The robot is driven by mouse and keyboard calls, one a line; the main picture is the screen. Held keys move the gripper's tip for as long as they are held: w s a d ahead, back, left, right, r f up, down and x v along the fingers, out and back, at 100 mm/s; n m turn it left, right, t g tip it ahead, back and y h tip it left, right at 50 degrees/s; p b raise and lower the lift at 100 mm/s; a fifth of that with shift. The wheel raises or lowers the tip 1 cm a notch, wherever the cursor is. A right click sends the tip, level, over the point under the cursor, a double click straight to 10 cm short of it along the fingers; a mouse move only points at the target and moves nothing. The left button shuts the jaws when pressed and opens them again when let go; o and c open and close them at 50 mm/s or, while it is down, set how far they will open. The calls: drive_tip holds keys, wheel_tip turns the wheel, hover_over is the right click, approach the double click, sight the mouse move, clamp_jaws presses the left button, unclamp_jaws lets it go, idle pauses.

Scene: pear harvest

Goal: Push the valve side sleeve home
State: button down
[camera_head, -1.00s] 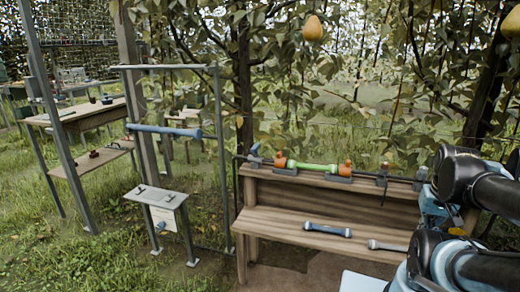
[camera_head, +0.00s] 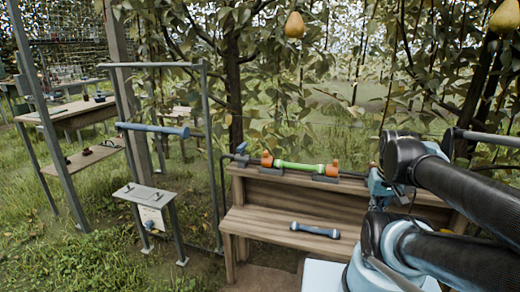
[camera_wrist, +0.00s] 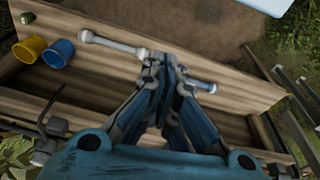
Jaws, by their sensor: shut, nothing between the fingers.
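A green tube (camera_head: 300,167) lies along the bench's back ledge. An orange sleeve sits at its left end (camera_head: 267,159) and another at its right end (camera_head: 332,168). A grey-blue fitting (camera_head: 241,149), perhaps the valve, is at the line's left end. In the head view, my gripper is hard to make out against my arm, right of the green tube. In the wrist view, my gripper (camera_wrist: 165,62) is shut and empty, above the bench seat. The sleeves cannot be made out in the wrist view. Whether either sleeve is fully seated is too small to tell.
The wrist view also shows a pale tube (camera_wrist: 115,42), a yellow cup (camera_wrist: 30,49) and a blue cup (camera_wrist: 58,53). A metal frame holds a blue bar (camera_head: 153,129) at left. Pears hang overhead.

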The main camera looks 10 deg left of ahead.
drive_tip(key=w+a+r+n+y, duration=0.1)
drive_tip(key=w+a+r+n, duration=0.3)
drive_tip(key=w+a+r, duration=0.35)
wheel_tip(320, 180, up, 5)
drive_tip(key=n+g+y, duration=0.2)
drive_tip(key=n+y, duration=0.1)
drive_tip(key=n, duration=1)
hover_over(268, 157)
drive_tip(key=a, duration=0.5)
drive_tip(key=x, duration=0.5)
drive_tip(key=w+x, duration=0.1)
drive_tip(key=x, duration=0.2)
drive_tip(key=shift+a+f, duration=0.15)
drive_tip(key=shift+f, duration=0.2)
drive_tip(key=shift+d+f, duration=0.25)
drive_tip(key=shift+d, duration=0.05)
drive_tip(key=shift+s+d+r, duration=0.1)
drive_tip(key=shift+s+d, duration=0.05)
drive_tip(key=shift+d, duration=1.5)
